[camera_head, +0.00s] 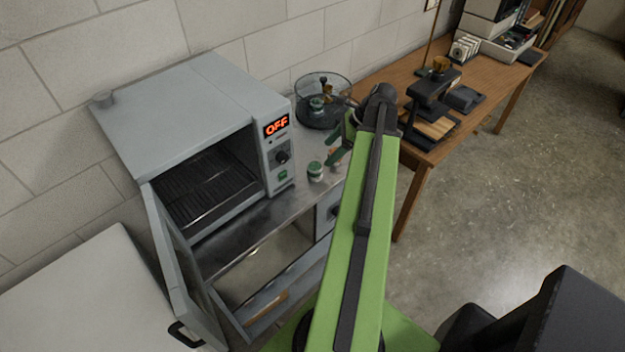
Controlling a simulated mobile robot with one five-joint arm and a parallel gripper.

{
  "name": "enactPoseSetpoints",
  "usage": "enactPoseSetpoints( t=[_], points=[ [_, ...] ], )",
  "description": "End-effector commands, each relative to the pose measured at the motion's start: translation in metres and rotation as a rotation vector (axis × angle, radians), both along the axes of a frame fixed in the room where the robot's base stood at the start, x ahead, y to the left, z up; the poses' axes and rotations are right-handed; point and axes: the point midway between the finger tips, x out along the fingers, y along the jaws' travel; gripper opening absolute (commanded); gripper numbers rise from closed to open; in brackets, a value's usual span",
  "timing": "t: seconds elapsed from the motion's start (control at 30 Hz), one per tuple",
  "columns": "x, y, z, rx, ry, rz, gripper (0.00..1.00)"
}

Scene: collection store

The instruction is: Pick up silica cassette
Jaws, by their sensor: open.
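A small round green-and-white container (315,171), which looks like the silica cassette, stands on the metal worktop just right of the oven. My gripper (334,158) is open at the end of my green arm, to the right of this container and apart from it in the picture. My arm partly hides the gripper. A similar green item (317,104) sits inside a clear round vessel (338,83) at the back of the worktop.
The grey oven (190,95) reads OFF, and its door (182,265) hangs open. A drawer (270,306) is open below. A wooden table (408,75) with a dark stand (430,100) is at the right. Floor at right is clear.

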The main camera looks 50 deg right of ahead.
Motion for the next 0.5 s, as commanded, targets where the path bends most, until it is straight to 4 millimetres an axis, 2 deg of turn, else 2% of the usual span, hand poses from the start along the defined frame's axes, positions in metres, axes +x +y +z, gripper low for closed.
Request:
enactPoseSetpoints(
  t=[0.03,0.13,0.23,0.5],
  points=[
    [0.005,0.005,-0.022,0.000,0.000,0.002,0.74],
    [0.013,0.013,-0.037,0.000,0.000,0.003,0.74],
    [0.019,0.017,-0.044,0.000,0.000,0.002,0.74],
    [0.023,0.020,-0.049,0.000,0.000,0.002,0.74]
  ],
)
